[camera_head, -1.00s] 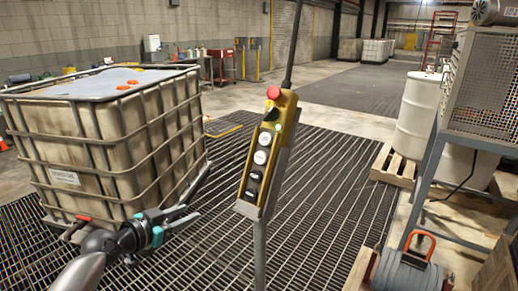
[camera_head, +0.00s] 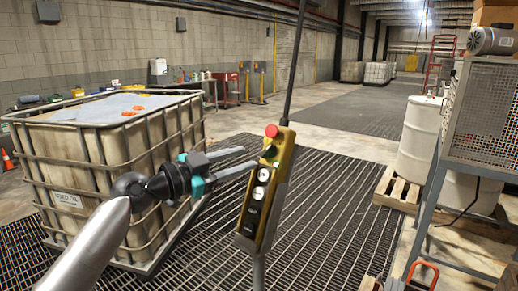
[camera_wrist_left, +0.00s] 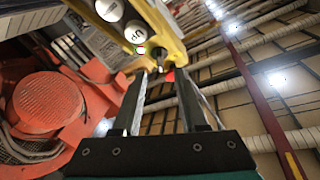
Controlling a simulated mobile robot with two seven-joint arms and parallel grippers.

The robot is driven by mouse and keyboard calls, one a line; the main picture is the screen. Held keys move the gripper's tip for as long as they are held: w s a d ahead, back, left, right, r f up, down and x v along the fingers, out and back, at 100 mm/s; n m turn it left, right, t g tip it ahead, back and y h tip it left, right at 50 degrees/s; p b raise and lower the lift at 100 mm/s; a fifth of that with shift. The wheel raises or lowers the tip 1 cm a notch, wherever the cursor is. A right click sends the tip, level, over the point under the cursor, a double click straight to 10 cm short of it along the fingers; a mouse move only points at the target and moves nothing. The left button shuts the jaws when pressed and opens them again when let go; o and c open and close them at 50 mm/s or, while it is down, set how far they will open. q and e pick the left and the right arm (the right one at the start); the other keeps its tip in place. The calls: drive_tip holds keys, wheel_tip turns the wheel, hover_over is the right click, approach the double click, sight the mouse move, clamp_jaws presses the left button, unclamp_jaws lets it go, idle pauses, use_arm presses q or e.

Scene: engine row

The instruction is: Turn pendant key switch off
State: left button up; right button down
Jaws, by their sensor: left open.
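The yellow pendant (camera_head: 281,180) hangs upright from a dark cable at mid-picture in the head view, with a red knob (camera_head: 271,131) on top and white and black buttons on its face. In the left wrist view the pendant (camera_wrist_left: 168,30) fills the top centre. A small key-like part (camera_wrist_left: 159,57) shows at its edge between my fingertips; its turned position is too small to tell. My left gripper (camera_head: 249,156) is open, its fingertips close to the pendant's upper left side. It also shows in the wrist view (camera_wrist_left: 158,72), with nothing held. My right gripper is out of view.
A caged tank (camera_head: 150,150) stands left, behind my left arm. A white drum (camera_head: 418,135) on a pallet and a metal frame with a mesh box (camera_head: 482,100) stand right. The grating floor (camera_head: 335,190) around the pendant is clear.

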sight(263, 153)
use_arm(q)
drive_tip(key=shift+p+x, duration=0.35)
drive_tip(key=shift+x, duration=2.5)
drive_tip(key=shift+c, duration=0.4)
clamp_jaws()
